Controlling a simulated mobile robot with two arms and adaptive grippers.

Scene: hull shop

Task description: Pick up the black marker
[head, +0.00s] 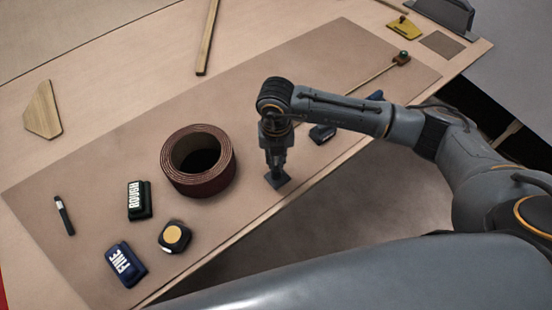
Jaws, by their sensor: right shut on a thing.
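A slim black marker (64,215) with a pale band lies at the far left of the brown mat (110,185). My right gripper (277,172) points down over the mat near its front edge, right of the roll and far from the marker. It is shut on a small dark grey, square-ended piece (278,181). The jaws are small here, and I cannot tell whether the piece touches the mat. My left gripper is not in view.
A red-brown roll (168,172), ROUGH block (138,201), FINE block (126,264) and tape measure (174,237) lie between marker and gripper. A dark block (322,134) lies under my right arm. Bare mat surrounds the marker.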

